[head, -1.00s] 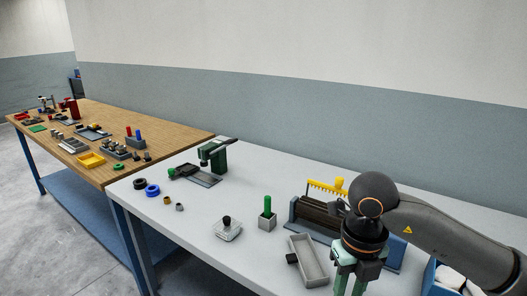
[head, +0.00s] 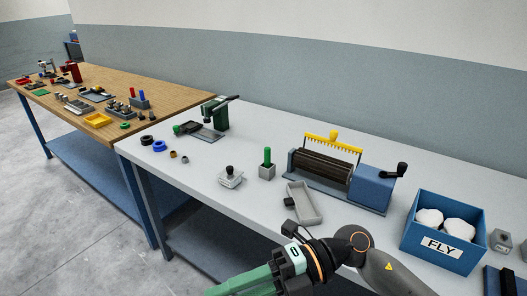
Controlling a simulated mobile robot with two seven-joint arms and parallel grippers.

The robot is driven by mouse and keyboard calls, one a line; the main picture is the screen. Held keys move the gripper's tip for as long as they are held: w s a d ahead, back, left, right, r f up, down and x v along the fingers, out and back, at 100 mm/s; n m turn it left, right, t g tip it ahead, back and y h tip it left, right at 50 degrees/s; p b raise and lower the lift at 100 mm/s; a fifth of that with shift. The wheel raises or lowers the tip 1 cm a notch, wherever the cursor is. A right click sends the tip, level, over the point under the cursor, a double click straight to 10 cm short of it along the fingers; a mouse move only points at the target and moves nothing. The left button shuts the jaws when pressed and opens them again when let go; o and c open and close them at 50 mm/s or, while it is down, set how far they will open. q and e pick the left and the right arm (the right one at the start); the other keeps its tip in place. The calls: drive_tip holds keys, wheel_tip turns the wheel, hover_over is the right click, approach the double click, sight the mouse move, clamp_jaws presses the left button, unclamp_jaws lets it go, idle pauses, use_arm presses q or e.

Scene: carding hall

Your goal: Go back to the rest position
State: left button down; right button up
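My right gripper (head: 238,286) is at the bottom edge of the head view, in front of the white table's near edge. Its green fingers point left and are partly cut off by the frame, so their opening cannot be told. I see nothing held in the visible part. My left gripper is not in view. The carding machine (head: 322,168), with a dark roller, a yellow comb and a blue housing with a crank, stands on the white table, apart from the gripper.
A grey tray (head: 304,206) lies near the gripper on the white table (head: 225,150). A blue FLY box (head: 438,250) with white fluff stands at right. A green-handled block (head: 267,168) and a green press (head: 215,114) stand further back. A wooden bench (head: 75,88) is at left.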

drive_tip(key=w+d+r+m+t+y, duration=0.25)
drive_tip(key=w+m+t+y, duration=0.4)
drive_tip(key=m+t, duration=0.5)
drive_tip(key=w+d+f+m+t+h, duration=0.5)
drive_tip(key=d+f+m+t+h, duration=0.45)
drive_tip(key=m, duration=0.65)
drive_tip(key=s+d+f+m+g+h, duration=0.2)
drive_tip(key=s+d+f+m+h, duration=0.1)
drive_tip(key=f, duration=0.5)
drive_tip(key=s+d+f+m+g+h, duration=0.1)
drive_tip(key=s+d+f+m+h, duration=0.1)
drive_tip(key=s+f, duration=0.4)
drive_tip(key=s+d+f+m+g+h, duration=0.2)
drive_tip(key=s+d+f+m+h, duration=0.1)
drive_tip(key=f, duration=0.8)
drive_tip(key=shift+s+d+m+g+h+p, duration=0.4)
drive_tip(key=shift+s+d+h, duration=0.45)
drive_tip(key=shift+s+h, duration=0.25)
